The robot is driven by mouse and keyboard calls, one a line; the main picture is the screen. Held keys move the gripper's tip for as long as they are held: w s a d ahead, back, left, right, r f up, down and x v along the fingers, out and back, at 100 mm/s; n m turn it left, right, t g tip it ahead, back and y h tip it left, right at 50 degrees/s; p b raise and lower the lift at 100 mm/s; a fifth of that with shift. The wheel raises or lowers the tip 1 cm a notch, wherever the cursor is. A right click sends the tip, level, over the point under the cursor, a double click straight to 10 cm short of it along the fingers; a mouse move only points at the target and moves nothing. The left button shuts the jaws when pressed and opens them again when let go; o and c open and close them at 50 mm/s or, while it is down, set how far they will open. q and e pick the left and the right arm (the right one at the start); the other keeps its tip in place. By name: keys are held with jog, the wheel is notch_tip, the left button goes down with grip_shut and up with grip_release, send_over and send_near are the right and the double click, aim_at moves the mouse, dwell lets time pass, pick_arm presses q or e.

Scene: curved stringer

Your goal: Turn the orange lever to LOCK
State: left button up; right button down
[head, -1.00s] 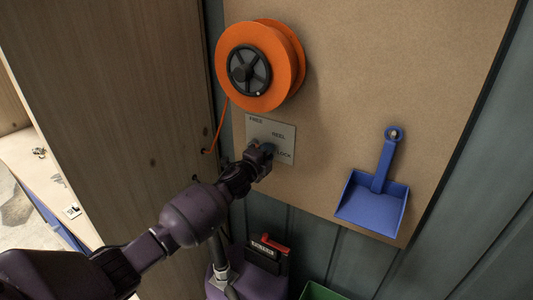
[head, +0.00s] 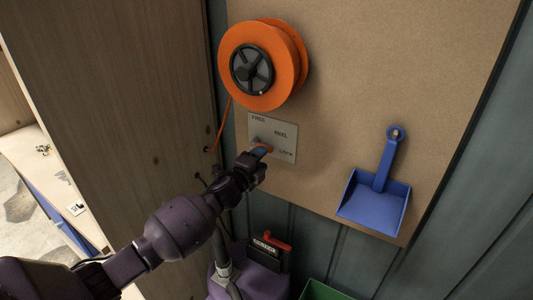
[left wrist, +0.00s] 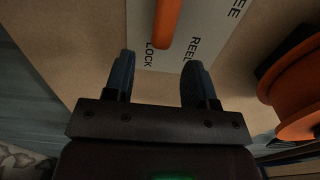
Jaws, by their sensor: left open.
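The orange lever (head: 266,149) is on a pale label plate (head: 286,142) marked FREE, REEL and LOCK. In the left wrist view, the lever (left wrist: 167,22) has its free end between the words LOCK and REEL, closer to LOCK. My left gripper (head: 258,156) is in front of the plate's lower left part and hides some of it. In the left wrist view, its two dark fingers (left wrist: 159,72) are open with nothing between them. The lever's end lies just beyond the fingertips and does not look gripped. My right gripper is not in view.
An orange reel (head: 282,62) with a hanging cord is above the plate. A blue dustpan (head: 374,200) hangs on the board at the right. A wooden panel (head: 120,100) stands close on the left. A dark box with a red handle (head: 270,243) is below.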

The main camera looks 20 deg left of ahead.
pick_arm(q)
jog(key=s, duration=0.5)
jog(key=shift+s+a, duration=0.35)
jog(key=shift+a, duration=0.05)
jog(key=s+f+n+g+y, duration=0.1)
jog(key=s+f+n+g, duration=0.1)
jog(key=s+f+n, duration=0.4)
jog(key=s+d+f+n+g+y, duration=0.1)
jog(key=s+f+n, duration=0.5)
jog(key=s, duration=0.8)
jog(key=s+d+f+n+g, duration=0.1)
jog(key=s+f+n+g, duration=0.2)
jog(key=s+f+n, duration=0.3)
jog(key=s+f, duration=0.2)
jog(key=s, duration=0.3)
jog(key=shift+f+n+y, duration=0.3)
jog(key=shift+n+y, duration=0.1)
